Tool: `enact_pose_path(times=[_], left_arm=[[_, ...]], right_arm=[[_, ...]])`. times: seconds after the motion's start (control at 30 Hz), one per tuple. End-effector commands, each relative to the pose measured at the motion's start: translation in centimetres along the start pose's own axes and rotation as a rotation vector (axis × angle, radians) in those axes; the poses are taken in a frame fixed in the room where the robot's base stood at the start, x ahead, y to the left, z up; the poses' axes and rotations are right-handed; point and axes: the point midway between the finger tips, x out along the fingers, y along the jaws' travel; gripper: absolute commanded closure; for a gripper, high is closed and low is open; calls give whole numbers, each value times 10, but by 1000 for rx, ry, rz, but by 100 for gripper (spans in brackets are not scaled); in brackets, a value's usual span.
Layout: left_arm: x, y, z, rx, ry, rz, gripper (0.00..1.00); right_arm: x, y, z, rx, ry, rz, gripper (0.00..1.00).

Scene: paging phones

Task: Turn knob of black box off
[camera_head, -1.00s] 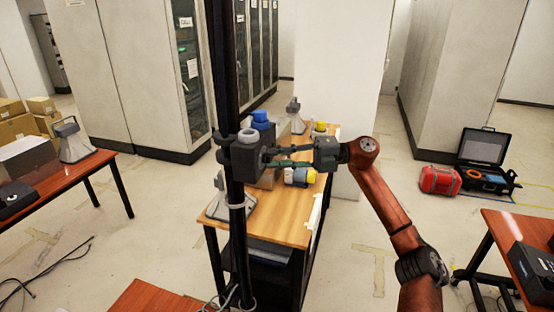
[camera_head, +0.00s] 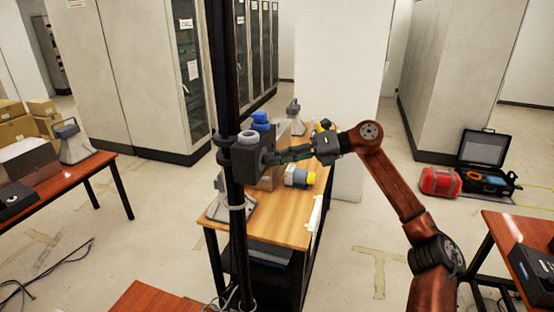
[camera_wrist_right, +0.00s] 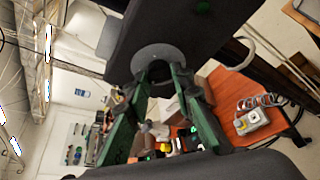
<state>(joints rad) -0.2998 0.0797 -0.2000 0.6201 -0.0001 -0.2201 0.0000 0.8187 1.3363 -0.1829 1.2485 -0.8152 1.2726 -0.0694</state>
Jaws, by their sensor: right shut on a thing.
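The black box (camera_head: 243,158) is mounted on a dark vertical pole in the head view. Its dark face (camera_wrist_right: 190,28) fills the top of the right wrist view, with a round grey knob base (camera_wrist_right: 150,56) on it. My right gripper (camera_head: 272,158) reaches the right-facing side of the box. In the right wrist view its two green fingers (camera_wrist_right: 160,74) converge at the knob and are shut on it. The fingertips hide most of the knob, so its setting cannot be read. My left gripper is not in view.
A wooden table (camera_head: 283,228) behind the pole holds a blue-and-yellow item (camera_head: 299,176) and other devices. A second pole-side table (camera_head: 75,172) stands left. A red bag (camera_head: 440,181) and an open black case (camera_head: 485,165) lie on the floor at right.

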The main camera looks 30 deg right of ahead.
Motion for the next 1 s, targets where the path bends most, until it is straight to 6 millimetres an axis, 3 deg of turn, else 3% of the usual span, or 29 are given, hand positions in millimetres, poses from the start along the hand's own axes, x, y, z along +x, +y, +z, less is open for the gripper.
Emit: enact_pose_path(times=[0.5,0.53,0.77,1.0], left_arm=[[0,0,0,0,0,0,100],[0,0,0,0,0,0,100],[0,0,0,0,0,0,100],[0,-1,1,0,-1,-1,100]], right_arm=[[1,-2,-2,-18,4,-10,100],[1,-2,-2,-18,4,-10,78],[1,-1,-1,-17,3,-9,62],[0,0,-1,-17,1,-8,61]])
